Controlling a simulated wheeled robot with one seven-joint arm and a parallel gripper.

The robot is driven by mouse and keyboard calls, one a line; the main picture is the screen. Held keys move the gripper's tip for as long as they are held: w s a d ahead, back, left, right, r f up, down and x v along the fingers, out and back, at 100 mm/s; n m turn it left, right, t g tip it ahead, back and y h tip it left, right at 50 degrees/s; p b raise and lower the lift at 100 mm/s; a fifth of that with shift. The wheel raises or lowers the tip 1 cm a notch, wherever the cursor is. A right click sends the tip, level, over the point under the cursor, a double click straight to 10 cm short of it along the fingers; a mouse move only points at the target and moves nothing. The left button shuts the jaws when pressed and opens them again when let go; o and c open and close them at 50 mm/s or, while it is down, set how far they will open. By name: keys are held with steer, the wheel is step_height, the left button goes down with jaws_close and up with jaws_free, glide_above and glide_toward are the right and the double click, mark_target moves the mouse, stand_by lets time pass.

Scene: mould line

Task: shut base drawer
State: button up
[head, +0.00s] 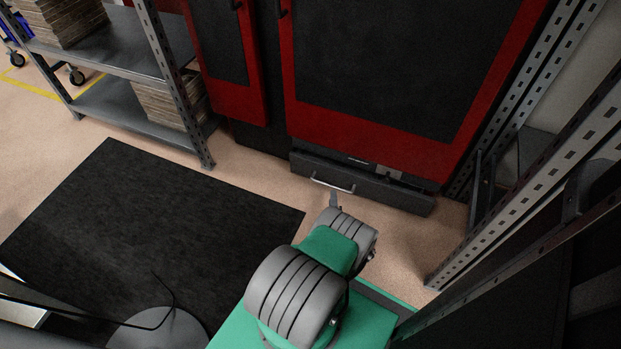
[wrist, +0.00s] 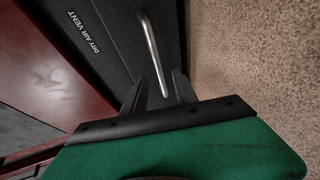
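The base drawer (head: 375,190) is a dark grey front low under the red and black cabinet. It stands out a little from the cabinet, with its inside showing along the top. Its silver bar handle (head: 333,186) is near the front's left end. My gripper (head: 334,200) is just in front of the handle, mostly hidden by my green and grey arm. In the wrist view the two dark fingers (wrist: 162,82) are apart, and the lower end of the handle (wrist: 153,55) appears between their tips. I cannot tell whether they touch it. "DRY AIR VENT" is printed on a dark panel (wrist: 95,55).
The red and black cabinet (head: 380,75) rises above the drawer. A grey shelf rack (head: 125,60) with stacked boards stands left. Perforated metal uprights (head: 530,195) stand close on the right. A black mat (head: 150,235) lies on the floor to the left, with bare floor between.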

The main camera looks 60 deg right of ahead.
mark_target(332, 187)
steer(key=b+x, duration=0.2)
steer(key=x, duration=0.1)
steer(key=b+x, duration=0.2)
steer(key=x, duration=0.2)
steer(key=shift+w+d, duration=0.1)
steer(key=shift+w, duration=0.25)
steer(key=shift+w+d, duration=0.1)
steer(key=shift+d, duration=0.1)
steer(key=shift+c, duration=0.3)
jaws_close()
stand_by(0.5)
